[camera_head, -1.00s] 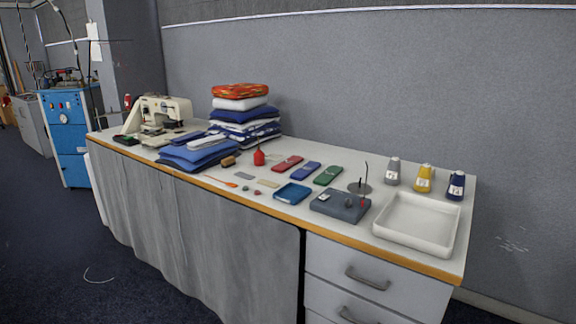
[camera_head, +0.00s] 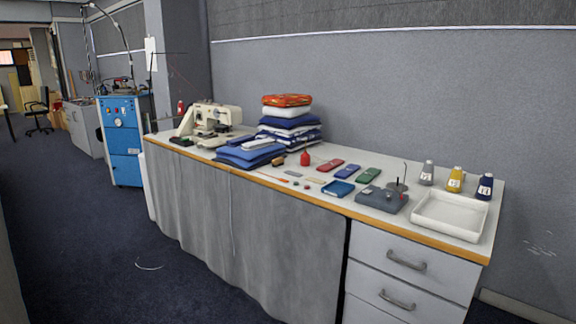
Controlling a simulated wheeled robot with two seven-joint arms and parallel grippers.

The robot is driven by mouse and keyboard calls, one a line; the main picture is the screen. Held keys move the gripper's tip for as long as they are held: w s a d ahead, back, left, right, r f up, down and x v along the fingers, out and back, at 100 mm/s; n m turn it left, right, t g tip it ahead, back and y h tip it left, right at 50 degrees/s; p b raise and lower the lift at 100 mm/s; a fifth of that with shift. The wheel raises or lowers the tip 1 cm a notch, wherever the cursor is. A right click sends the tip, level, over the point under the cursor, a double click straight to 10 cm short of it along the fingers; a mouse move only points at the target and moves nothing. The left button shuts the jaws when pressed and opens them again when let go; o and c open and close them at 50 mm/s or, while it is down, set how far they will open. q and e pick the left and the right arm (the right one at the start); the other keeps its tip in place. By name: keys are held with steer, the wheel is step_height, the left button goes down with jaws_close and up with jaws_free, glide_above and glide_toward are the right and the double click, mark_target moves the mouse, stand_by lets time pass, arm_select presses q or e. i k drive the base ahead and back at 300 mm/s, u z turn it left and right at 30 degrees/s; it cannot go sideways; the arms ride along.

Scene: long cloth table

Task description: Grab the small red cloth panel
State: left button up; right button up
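A small red cloth panel (camera_head: 331,165) lies flat on the long table (camera_head: 300,196), at the left end of a row with a blue panel (camera_head: 350,170) and a green panel (camera_head: 369,175). A red bottle (camera_head: 305,159) stands just to its left. The red panel is fully visible, with nothing on top of it. Neither of my grippers shows in the head view.
A sewing machine (camera_head: 215,118), folded blue cloths (camera_head: 249,154) and a fabric stack (camera_head: 289,124) fill the table's left half. A blue tray (camera_head: 337,189), grey device (camera_head: 381,199), white tray (camera_head: 450,214) and thread cones (camera_head: 455,179) stand rightward. Dark floor (camera_head: 110,255) in front is open.

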mark_target(329, 167)
steer(key=u, duration=0.85)
steer(key=i, duration=3.15)
steer(key=z, duration=0.9)
